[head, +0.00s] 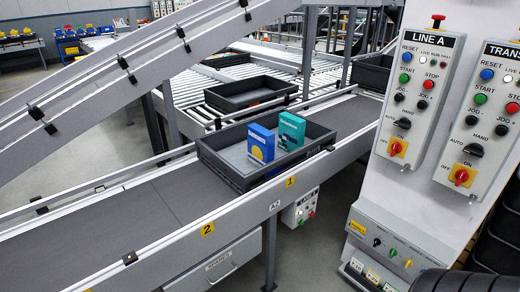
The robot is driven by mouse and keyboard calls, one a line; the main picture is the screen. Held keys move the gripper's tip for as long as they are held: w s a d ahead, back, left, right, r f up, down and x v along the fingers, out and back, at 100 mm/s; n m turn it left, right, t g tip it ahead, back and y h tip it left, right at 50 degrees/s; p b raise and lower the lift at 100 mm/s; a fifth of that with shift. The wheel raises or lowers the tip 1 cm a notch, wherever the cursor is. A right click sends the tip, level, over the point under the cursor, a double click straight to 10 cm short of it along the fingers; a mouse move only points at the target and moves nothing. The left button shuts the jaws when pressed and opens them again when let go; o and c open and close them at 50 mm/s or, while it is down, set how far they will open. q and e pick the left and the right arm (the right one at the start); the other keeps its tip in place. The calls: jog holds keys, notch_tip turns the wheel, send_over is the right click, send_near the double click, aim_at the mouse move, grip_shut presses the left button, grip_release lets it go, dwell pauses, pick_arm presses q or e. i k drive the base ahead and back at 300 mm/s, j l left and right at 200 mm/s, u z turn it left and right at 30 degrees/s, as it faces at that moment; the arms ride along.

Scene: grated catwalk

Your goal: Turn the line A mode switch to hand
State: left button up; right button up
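The LINE A panel (421,95) is a light grey box on a white post at the right of the head view. Its mode switch (403,124) is a small black knob low on the panel, with AUTO at its left and HAND above it. Which label it points to is too small to tell. Above it are the blue reset, green start and red stop buttons and two black jog buttons. A red-on-yellow rotary switch (397,147) sits below. Neither of my grippers is in view.
A similar TRANS panel (482,115) stands close at the right, cut off by the frame edge. A conveyor (120,222) carrying a dark tray (225,166) with two boxes runs in front. A lower switch box (390,250) juts out below the panels. Black rounded objects (470,282) fill the bottom right corner.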

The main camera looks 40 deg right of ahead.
aim_at(404, 122)
jog(key=z, duration=2.3)
